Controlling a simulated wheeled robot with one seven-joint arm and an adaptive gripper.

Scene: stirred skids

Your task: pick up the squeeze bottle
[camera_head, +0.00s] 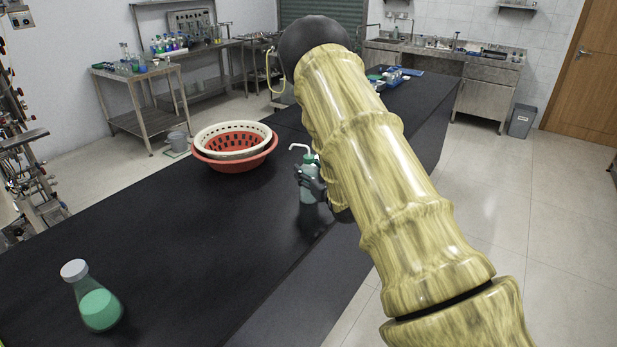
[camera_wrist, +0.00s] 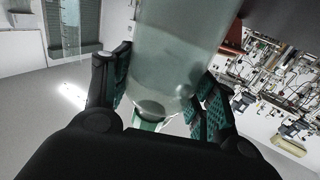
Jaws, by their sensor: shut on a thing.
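The squeeze bottle (camera_head: 308,185) is green and translucent with a white bent spout, and stands near the right edge of the black bench in the head view. My gripper (camera_head: 311,182) is around its body, with the arm coming in from the right. In the wrist view the bottle (camera_wrist: 172,60) fills the upper middle, between the two fingers of my gripper (camera_wrist: 163,95). The fingers are shut on it from both sides. Whether its base touches the bench is hard to tell.
A red basin (camera_head: 208,163) with a white colander (camera_head: 232,136) sits on the bench (camera_head: 150,235) left of the bottle. A flask with green liquid (camera_head: 99,308) stands at the near left. The bench between is clear. My arm hides part of the bench's right side.

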